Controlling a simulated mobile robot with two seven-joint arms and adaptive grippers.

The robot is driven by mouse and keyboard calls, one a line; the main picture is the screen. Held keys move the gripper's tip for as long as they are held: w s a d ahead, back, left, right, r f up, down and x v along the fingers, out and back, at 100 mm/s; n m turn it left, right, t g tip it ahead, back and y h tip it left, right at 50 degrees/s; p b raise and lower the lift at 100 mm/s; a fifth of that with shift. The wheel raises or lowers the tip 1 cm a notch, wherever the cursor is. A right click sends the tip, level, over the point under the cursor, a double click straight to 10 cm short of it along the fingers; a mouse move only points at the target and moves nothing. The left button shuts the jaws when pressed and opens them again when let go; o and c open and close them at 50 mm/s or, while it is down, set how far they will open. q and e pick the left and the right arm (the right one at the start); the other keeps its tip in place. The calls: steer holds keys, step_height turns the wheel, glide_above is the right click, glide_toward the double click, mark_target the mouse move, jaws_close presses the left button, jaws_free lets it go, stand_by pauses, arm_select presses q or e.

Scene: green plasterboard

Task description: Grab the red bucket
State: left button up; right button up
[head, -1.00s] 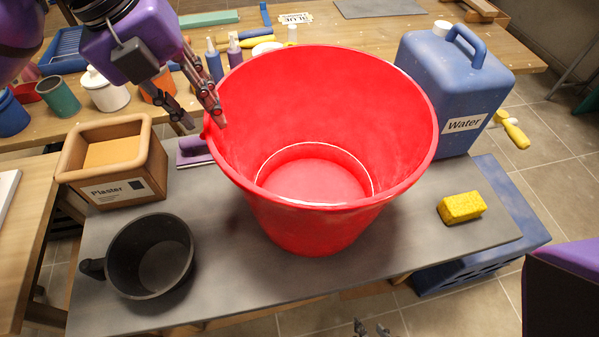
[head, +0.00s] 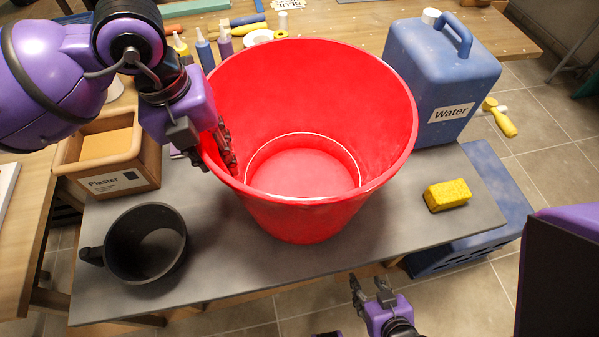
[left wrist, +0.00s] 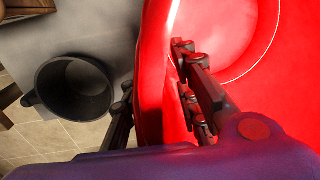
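The large red bucket (head: 320,215) stands upright on the grey board; in the left wrist view its wall (left wrist: 152,70) fills the middle and right. My left gripper (head: 217,164) is at the bucket's left rim. In the left wrist view this gripper (left wrist: 155,78) is open astride the rim, one finger inside the bucket and the other outside, with a visible gap between the outer finger and the wall. My right gripper (head: 370,284) is low in front of the board, with its fingers apart and nothing between them.
A black pot (head: 145,245) stands front left of the bucket, also in the left wrist view (left wrist: 72,88). A plaster box (head: 125,178) is behind it. A blue water canister (head: 440,75) stands back right, a yellow sponge (head: 447,195) right. The grey board (head: 330,262) is clear in front.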

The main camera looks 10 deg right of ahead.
arm_select(q)
steer(key=shift+f, duration=0.25)
stand_by(0.6)
jaws_close()
steer(key=shift+d+r, duration=0.1)
stand_by(0.3)
